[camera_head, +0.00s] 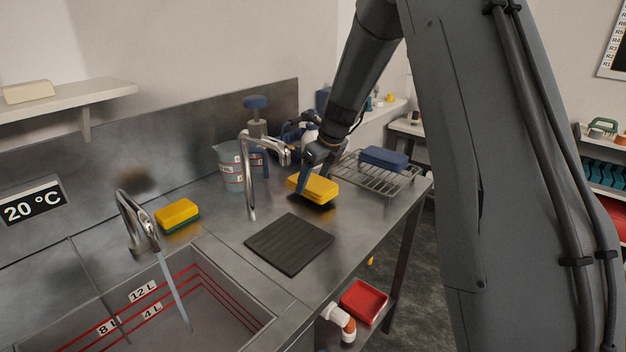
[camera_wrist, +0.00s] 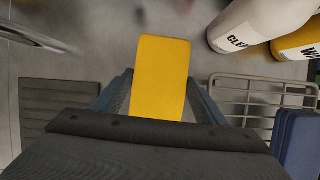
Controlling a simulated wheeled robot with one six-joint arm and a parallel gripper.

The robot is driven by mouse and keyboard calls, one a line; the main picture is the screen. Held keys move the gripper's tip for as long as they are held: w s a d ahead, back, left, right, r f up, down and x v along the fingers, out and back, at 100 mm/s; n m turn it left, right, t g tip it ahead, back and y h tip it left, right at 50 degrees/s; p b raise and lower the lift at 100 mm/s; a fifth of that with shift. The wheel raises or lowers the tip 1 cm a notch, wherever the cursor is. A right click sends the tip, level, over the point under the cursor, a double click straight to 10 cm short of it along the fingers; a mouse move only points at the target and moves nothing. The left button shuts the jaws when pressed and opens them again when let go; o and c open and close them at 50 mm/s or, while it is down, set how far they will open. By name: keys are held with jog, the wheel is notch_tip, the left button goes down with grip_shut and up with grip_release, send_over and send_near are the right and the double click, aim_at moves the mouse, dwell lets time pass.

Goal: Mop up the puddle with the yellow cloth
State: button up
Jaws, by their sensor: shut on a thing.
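My gripper (camera_head: 318,172) is shut on the folded yellow cloth (camera_head: 312,190), just above or on the steel bench top behind the black ribbed mat; I cannot tell whether the cloth touches the bench. The cloth shows as a flat yellow block between my blue fingers in the wrist view (camera_wrist: 161,75). A dark patch lies under the cloth, and I cannot tell whether it is shadow or liquid. No puddle can be made out clearly.
The black mat (camera_head: 289,244) lies in front of the cloth. A wire rack (camera_head: 376,178) with a blue block (camera_head: 384,159) stands to the right. A tap (camera_head: 247,165), a jug (camera_head: 230,165) and a yellow-green sponge (camera_head: 177,215) are to the left. Water runs into the sink (camera_head: 215,300).

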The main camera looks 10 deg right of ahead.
aim_at(321, 185)
jog(key=shift+f, duration=0.95)
dwell(0.3)
jog(key=shift+s+d+r+p, duration=0.15)
jog(key=shift+s+d+p, duration=0.2)
jog(key=shift+s+d, duration=0.6)
jog(key=shift+s+d+f+p, duration=0.1)
jog(key=shift+s+d+p, duration=0.15)
jog(key=shift+s+d, duration=0.65)
jog(key=shift+s+d+f+p, duration=0.15)
jog(key=shift+s+d, duration=0.35)
jog(key=shift+s, duration=0.85)
jog(key=shift+s+d+f+p, duration=0.1)
jog(key=shift+s+d+p, duration=0.2)
jog(key=shift+s+d, duration=0.6)
jog(key=shift+s+a+r, duration=0.1)
jog(key=shift+s+a, duration=0.1)
jog(key=shift+p, duration=0.4)
